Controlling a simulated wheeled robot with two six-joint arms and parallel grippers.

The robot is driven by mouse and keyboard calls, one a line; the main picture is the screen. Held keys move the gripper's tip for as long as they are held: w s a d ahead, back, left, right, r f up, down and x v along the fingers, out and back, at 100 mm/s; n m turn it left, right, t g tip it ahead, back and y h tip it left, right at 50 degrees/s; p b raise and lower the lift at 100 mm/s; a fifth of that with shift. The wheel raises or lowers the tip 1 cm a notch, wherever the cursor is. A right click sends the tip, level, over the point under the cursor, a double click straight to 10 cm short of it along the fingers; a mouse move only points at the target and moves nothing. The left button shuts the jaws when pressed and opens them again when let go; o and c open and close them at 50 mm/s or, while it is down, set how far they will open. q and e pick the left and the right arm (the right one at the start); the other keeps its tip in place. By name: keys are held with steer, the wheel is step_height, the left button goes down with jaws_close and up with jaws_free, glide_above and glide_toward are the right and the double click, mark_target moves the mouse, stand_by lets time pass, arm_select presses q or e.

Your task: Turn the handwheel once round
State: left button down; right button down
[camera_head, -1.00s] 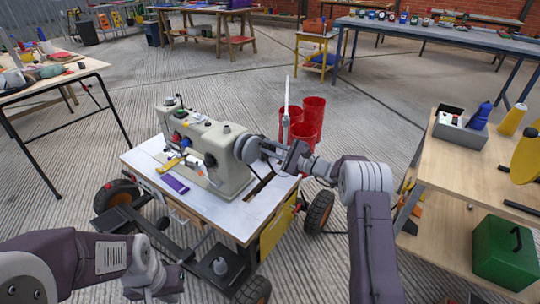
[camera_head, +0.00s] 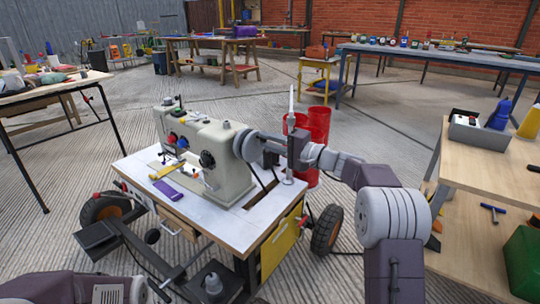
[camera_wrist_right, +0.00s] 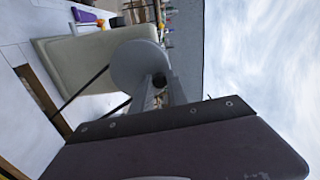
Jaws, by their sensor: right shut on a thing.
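The handwheel (camera_head: 247,146) is a pale grey disc on the right end of a cream sewing machine (camera_head: 212,165). It also shows in the right wrist view as a round grey disc (camera_wrist_right: 135,66). My right gripper (camera_head: 266,146) reaches it from the right and is shut on it. In the right wrist view the fingers (camera_wrist_right: 163,88) meet the disc near its dark centre; the exact contact is partly hidden. My left arm shows only at the lower left edge of the head view, its gripper out of sight.
The machine stands on a wheeled cart with a white top (camera_head: 140,165). Red bins (camera_head: 318,125) stand behind my right gripper. A wooden shelf unit (camera_head: 485,155) is at the right, a table (camera_head: 50,85) at the left. Open floor lies beyond the cart.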

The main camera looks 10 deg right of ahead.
arm_select(q)
steer(key=shift+f+b, duration=1.6)
steer(key=shift+f, duration=0.55)
arm_select(e)
steer(key=shift+s+a+n, duration=0.25)
steer(key=shift+n, duration=0.85)
steer(key=c, duration=1.3)
jaws_free()
arm_select(q)
step_height(320, 180, up, 3)
steer(key=p, duration=0.3)
steer(key=shift+r, duration=0.15)
arm_select(e)
steer(key=v, duration=0.9)
